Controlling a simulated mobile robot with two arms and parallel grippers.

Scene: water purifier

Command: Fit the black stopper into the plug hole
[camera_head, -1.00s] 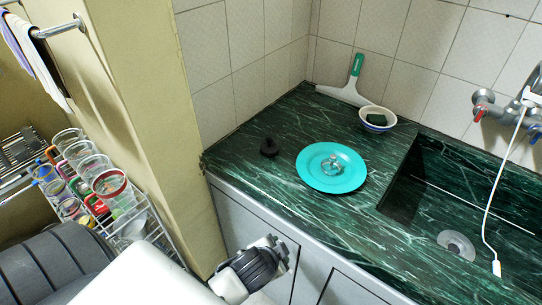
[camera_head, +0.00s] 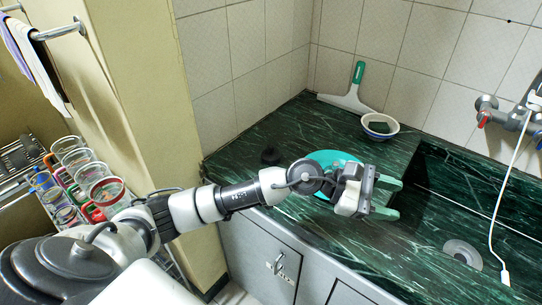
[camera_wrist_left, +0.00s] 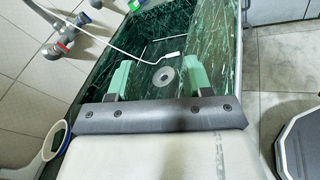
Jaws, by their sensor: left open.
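The black stopper (camera_head: 270,156) stands on the green marble counter, left of the teal plate, just behind my left forearm. The plug hole (camera_head: 462,253) is a round metal drain in the sink floor; it also shows in the left wrist view (camera_wrist_left: 163,76), between and beyond the fingers. My left gripper (camera_head: 393,198) is open and empty, over the counter in front of the plate and near the sink's left edge. Its green fingers are spread wide and point right, towards the sink. The stopper is well to the left of the gripper. My right gripper is not in view.
The teal plate (camera_head: 330,160) is partly hidden behind my left arm. A bowl with a dark sponge (camera_head: 380,125) and a squeegee (camera_head: 348,100) are at the back. Glasses (camera_head: 78,155) stand on a rack at left.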

